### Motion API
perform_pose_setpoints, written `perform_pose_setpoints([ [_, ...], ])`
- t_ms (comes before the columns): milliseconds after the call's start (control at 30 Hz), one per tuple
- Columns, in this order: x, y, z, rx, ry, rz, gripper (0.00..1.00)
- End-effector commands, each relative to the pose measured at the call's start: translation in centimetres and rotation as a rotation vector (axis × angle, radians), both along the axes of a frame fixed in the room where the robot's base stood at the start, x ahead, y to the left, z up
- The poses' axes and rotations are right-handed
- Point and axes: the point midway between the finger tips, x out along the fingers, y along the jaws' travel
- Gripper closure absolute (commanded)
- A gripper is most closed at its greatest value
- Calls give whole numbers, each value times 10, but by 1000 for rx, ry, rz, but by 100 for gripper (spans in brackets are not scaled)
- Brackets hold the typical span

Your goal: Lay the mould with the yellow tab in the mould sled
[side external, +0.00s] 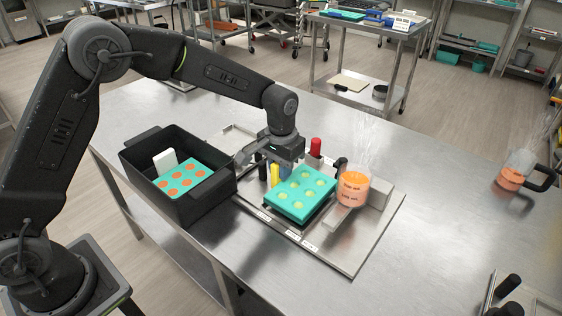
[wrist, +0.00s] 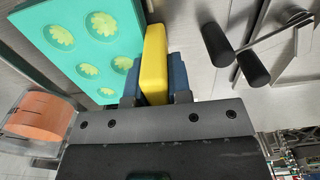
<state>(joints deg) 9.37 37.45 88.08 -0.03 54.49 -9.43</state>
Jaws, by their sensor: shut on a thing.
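My gripper (side external: 274,172) is shut on the yellow tab (wrist: 154,60), which stands between its blue fingers in the wrist view. The tab belongs to a teal mould (side external: 301,193) with pale yellow-green cavities, which also fills the upper left of the wrist view (wrist: 78,42). Most of that support is hidden under the mould, and I cannot tell whether the two touch.
A clear jug of orange liquid (side external: 353,190) stands close right of the mould, and a red post (side external: 315,147) behind it. A black bin (side external: 207,207) at left holds another teal mould (side external: 182,178) with orange cavities and a white tab.

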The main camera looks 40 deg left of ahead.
Motion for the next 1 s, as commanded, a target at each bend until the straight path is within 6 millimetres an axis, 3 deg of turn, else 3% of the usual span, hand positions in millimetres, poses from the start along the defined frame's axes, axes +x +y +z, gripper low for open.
perform_pose_setpoints([
  [567,0,0,-2,0,-1,0,100],
  [1000,0,0,-15,0,0,0,100],
])
